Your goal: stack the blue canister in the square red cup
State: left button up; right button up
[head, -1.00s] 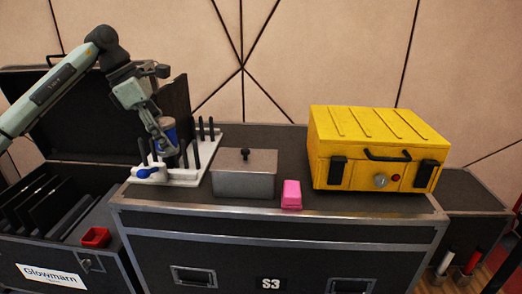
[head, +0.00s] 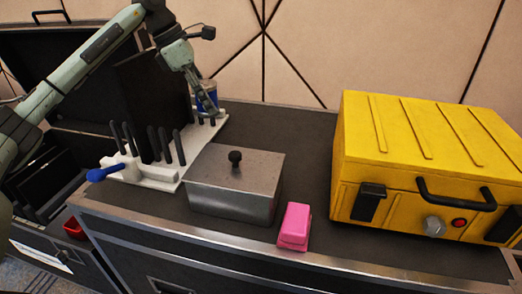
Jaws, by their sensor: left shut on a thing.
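The blue canister (head: 208,88) is at the back of the black case top, by the far end of the white rack. My left gripper (head: 206,106) reaches down in front of it and is shut on it, covering part of its side. Whether the canister's base touches the surface is hidden. The square red cup (head: 74,228) is low at the left, in the lower open case, well apart from the gripper. My right gripper is not in the head view.
The white rack (head: 156,176) with several upright black pegs and a blue-handled thing (head: 104,172) stands at the left. A grey lidded metal box (head: 236,185), a pink block (head: 294,226) and a large yellow case (head: 420,160) stand to the right.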

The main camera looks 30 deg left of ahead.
pick_arm(q)
jog(key=d+f, duration=0.2)
jog(key=d, duration=0.1)
jog(key=d+f, duration=0.2)
jog(key=d, duration=0.2)
jog(key=d+f+p, duration=0.1)
jog(key=d+f, duration=0.1)
jog(key=d, duration=0.2)
jog(key=shift+f, duration=0.2)
jog(key=shift+d+f, duration=0.15)
jog(key=shift+d, duration=0.05)
notch_tip(320, 180, down, 3)
jog(key=shift+f, duration=0.5)
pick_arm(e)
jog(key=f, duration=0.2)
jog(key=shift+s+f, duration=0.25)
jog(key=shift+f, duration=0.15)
pick_arm(q)
jog(key=shift+f, duration=0.1)
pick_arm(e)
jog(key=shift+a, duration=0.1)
pick_arm(q)
jog(key=o, duration=1.2)
jog(key=shift+o, duration=0.2)
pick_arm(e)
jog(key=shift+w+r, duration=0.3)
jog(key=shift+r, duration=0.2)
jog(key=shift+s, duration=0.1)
